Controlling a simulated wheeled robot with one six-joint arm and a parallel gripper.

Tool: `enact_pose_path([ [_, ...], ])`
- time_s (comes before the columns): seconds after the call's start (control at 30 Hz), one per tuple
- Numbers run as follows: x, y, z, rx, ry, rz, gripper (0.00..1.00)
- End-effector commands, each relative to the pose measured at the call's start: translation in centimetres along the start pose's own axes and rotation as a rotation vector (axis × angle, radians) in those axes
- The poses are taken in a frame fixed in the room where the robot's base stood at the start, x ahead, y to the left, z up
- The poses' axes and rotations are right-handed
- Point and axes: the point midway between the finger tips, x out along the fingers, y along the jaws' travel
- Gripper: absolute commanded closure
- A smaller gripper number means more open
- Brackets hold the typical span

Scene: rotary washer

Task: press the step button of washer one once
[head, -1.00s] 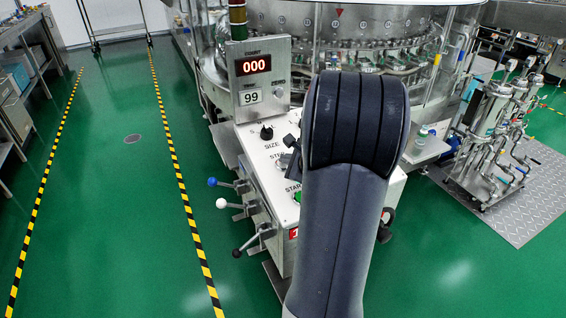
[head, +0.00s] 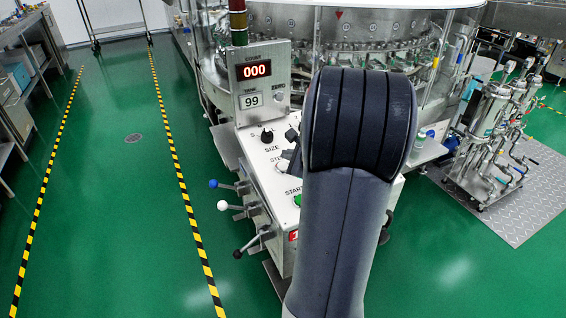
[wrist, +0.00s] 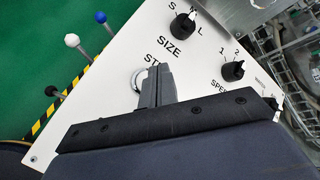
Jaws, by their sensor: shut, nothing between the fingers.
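Washer one's white sloping control panel (head: 262,178) stands in front of the large round steel machine in the head view. In the wrist view my gripper (wrist: 152,70) is shut and empty, its fingertips over the panel beside a silver-ringed button (wrist: 137,80). The fingers cover part of that button and its label, of which only "ST" reads clearly, so I cannot tell its full word or whether the tips touch it. In the head view the gripper (head: 287,157) shows at the left edge of my arm, which hides the panel's right part.
The SIZE knob (wrist: 183,27) and SPEED knob (wrist: 232,71) are beyond the fingers. A green START button (head: 298,199) sits near the panel's front. A display (head: 257,70) reads 000. Levers with blue (head: 213,183), white and black balls stick out left. Green floor there is clear.

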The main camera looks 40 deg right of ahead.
Motion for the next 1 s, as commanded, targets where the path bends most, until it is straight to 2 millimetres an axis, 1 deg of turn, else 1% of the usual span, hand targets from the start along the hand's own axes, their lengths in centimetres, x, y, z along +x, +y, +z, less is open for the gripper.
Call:
enact_pose_path([
  [0.03, -0.6, -0.6, 0.5, -0.001, 0.000, 0.000, 1.00],
  [0.27, -2.0, -1.5, 1.5, 0.000, 0.000, -0.001, 1.00],
  [1.0, -2.0, -1.4, 1.4, 0.001, 0.000, 0.000, 1.00],
])
